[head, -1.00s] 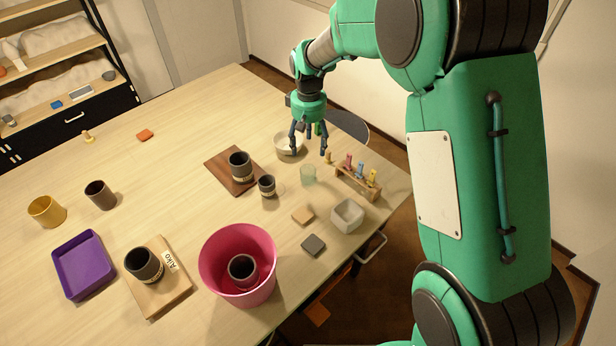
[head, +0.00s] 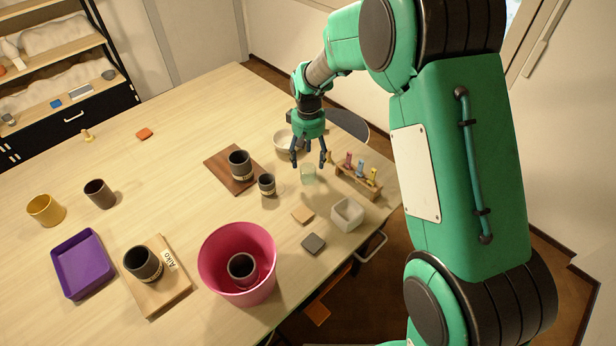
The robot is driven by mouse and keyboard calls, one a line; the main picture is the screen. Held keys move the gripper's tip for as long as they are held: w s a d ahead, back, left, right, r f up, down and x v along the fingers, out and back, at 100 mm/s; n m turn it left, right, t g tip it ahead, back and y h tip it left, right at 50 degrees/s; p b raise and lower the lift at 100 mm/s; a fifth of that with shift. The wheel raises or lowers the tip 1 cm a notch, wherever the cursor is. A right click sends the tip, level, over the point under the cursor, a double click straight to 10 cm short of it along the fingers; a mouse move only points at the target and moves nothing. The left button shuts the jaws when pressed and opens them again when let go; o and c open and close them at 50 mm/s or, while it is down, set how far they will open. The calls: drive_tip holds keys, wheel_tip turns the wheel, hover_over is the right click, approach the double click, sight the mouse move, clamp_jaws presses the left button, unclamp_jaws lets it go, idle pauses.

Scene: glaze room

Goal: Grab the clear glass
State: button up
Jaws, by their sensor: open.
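The clear glass (head: 308,176) stands upright on the table (head: 110,150) toward its right side, between a dark cup and a small rack. It has a pale greenish tint. My gripper (head: 308,163) points down with its fingers spread open and nothing between them that I can make out. Its fingertips show just above and behind the rim of the glass. I cannot tell from this view whether they touch it.
A dark cup (head: 267,185) stands close left of the glass. A rack of colored tubes (head: 359,182) stands close right. A white bowl (head: 283,140) sits behind my gripper. A white square dish (head: 347,214), a tan tile (head: 303,215) and a pink bucket (head: 212,262) lie nearer.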

sight(308, 170)
drive_tip(key=shift+f, duration=0.95)
drive_tip(key=shift+f+b, duration=0.35)
drive_tip(key=shift+f, duration=2.3)
drive_tip(key=c, duration=1.4)
drive_tip(key=shift+r, duration=0.1)
drive_tip(key=shift+r+p, duration=0.5)
drive_tip(key=shift+r, duration=4.5)
